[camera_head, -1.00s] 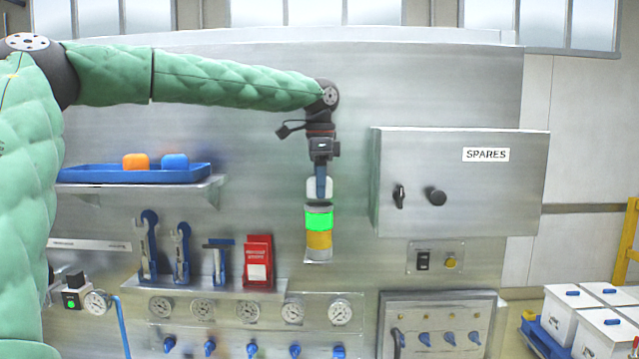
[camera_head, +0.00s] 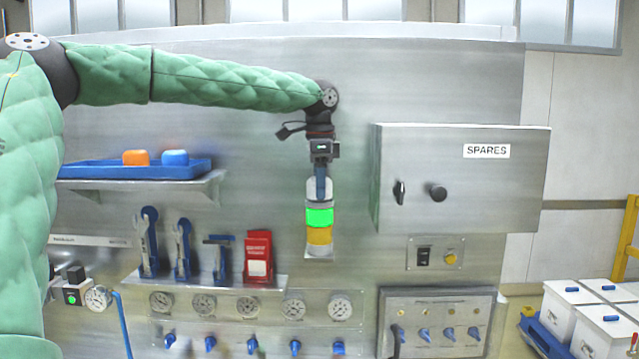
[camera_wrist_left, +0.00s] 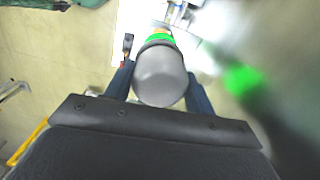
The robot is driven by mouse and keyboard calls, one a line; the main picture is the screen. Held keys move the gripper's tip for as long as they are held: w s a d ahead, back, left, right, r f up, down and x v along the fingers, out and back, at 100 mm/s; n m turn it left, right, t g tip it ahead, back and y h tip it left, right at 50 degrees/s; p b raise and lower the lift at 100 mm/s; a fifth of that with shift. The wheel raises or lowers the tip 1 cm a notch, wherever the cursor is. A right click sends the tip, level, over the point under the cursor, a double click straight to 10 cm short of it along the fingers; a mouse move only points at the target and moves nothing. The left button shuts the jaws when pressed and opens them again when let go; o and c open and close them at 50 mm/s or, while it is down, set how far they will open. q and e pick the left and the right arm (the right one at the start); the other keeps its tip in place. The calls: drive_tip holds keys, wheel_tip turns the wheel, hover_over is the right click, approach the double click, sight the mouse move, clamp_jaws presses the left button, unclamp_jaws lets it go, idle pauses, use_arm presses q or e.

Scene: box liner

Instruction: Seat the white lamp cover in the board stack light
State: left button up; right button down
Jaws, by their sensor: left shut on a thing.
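The white lamp cover (camera_head: 319,189) is between the fingers of my left gripper (camera_head: 320,184), which is shut on it. In the left wrist view the cover (camera_wrist_left: 160,78) looks pale grey and rounded, with a finger on each side. The stack light (camera_head: 319,226) is on the steel board, with a lit green section above an amber one. The cover is upright, directly over the green section, at the top of the stack. Whether it is fully down in its seat cannot be told. My right gripper is not in view.
A blue tray (camera_head: 85,170) with an orange and a blue cap is on a shelf at left. The SPARES cabinet (camera_head: 465,205) juts out to the right of the stack light. Tools and a red holder (camera_head: 258,258) are at lower left, above several gauges.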

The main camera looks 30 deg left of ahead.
use_arm(q)
drive_tip(key=shift+f, duration=0.25)
drive_tip(key=o, duration=1.1)
drive_tip(key=shift+r+b, duration=0.3)
drive_tip(key=shift+b, duration=0.05)
wheel_tip(320, 180, up, 6)
drive_tip(key=b, duration=0.2)
drive_tip(key=shift+f+b, duration=0.1)
drive_tip(key=shift+b, duration=0.25)
drive_tip(key=shift+r, duration=0.7)
